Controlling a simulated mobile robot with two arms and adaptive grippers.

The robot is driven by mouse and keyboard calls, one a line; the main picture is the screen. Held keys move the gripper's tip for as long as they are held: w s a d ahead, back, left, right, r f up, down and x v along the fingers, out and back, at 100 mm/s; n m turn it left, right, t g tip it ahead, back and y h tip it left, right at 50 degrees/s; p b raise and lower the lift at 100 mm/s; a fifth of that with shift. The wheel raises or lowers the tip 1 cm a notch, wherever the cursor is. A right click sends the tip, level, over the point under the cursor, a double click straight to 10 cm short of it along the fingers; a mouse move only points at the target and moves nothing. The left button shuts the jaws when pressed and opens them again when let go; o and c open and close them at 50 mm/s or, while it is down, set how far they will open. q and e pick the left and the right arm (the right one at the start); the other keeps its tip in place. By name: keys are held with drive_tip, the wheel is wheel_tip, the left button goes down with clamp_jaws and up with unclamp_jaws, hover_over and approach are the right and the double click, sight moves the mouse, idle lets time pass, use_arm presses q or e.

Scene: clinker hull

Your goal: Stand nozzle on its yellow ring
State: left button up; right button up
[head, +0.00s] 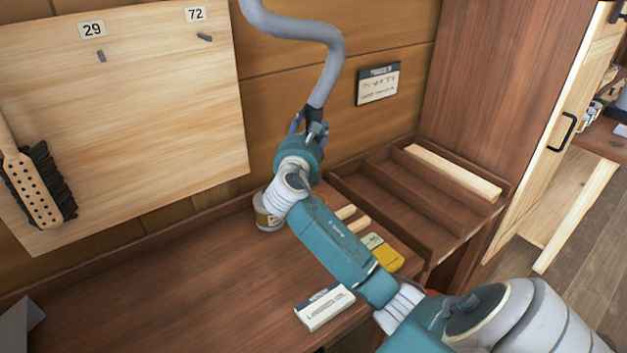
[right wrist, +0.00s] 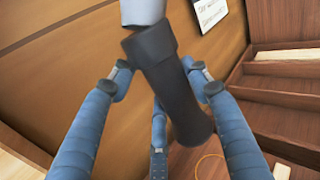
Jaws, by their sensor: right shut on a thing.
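The nozzle (right wrist: 165,75) is a dark grey tube on the end of a light grey hose (head: 318,60). My right gripper (right wrist: 160,82) is shut on the nozzle, with blue fingers on both sides of it and a third below. In the head view the right gripper (head: 307,128) holds it up above the back of the bench, near the wall. In the right wrist view the nozzle appears tilted. A thin yellow ring (right wrist: 208,156) shows on the surface below, apart from the nozzle and partly out of frame. My left gripper is not in view.
A tin (head: 266,212), a yellow item (head: 386,256) and a white box (head: 324,308) stand on the wooden bench (head: 170,285) around my arm. A divided wooden tray (head: 380,192) is at right. A board with a brush (head: 35,185) hangs at left.

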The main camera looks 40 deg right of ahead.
wheel_tip(320, 180, down, 16)
drive_tip(key=shift+d+r+b, duration=0.1)
drive_tip(key=shift+r+b, duration=0.15)
drive_tip(key=shift+b, duration=0.35)
drive_tip(key=shift+f, duration=0.1)
drive_tip(key=o, duration=1.1)
drive_tip(key=shift+o, duration=1)
